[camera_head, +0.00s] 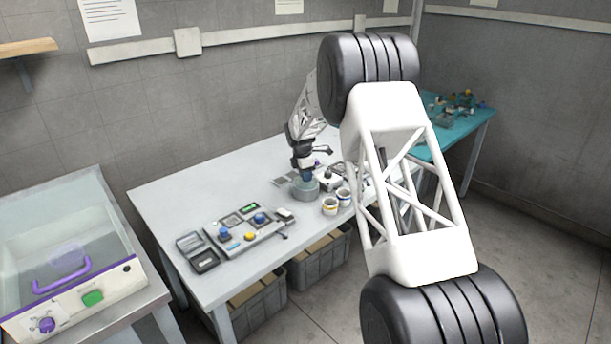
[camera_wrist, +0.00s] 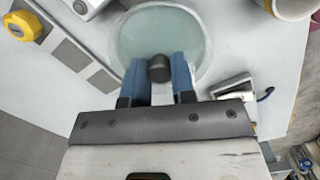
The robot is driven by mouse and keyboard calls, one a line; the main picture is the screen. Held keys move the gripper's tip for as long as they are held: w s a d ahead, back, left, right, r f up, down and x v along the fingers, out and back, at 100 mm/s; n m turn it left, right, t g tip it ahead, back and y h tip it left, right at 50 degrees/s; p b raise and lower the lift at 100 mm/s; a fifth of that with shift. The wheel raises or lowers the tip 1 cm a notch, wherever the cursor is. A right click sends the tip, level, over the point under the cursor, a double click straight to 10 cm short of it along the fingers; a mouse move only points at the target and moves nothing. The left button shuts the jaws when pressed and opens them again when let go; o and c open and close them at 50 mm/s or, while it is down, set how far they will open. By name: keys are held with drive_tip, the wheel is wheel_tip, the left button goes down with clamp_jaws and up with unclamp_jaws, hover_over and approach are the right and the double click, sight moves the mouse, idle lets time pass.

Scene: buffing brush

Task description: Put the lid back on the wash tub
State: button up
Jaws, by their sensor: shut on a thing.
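My gripper (camera_head: 306,174) is over the middle of the white bench, at a round grey tub (camera_head: 305,192). In the wrist view its blue fingers (camera_wrist: 160,75) are closed on a dark round knob (camera_wrist: 159,68). The knob stands at the lower middle of a pale green, glassy round lid (camera_wrist: 150,32) with a light rim. The lid lies at the tub's mouth or very close above it; I cannot tell whether it touches the rim all round. The tub's walls are mostly hidden under the lid in the wrist view.
A control panel with blue knobs (camera_head: 240,230) and an open dark case (camera_head: 198,254) are to the left. A small white device (camera_wrist: 235,87) lies close by the lid. The bench's back left is clear.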

idle(0.3)
drive_tip(key=o, duration=1.5)
drive_tip(key=shift+c, duration=0.2)
drive_tip(key=shift+r, duration=0.15)
drive_tip(key=shift+r, duration=3.3)
clamp_jaws()
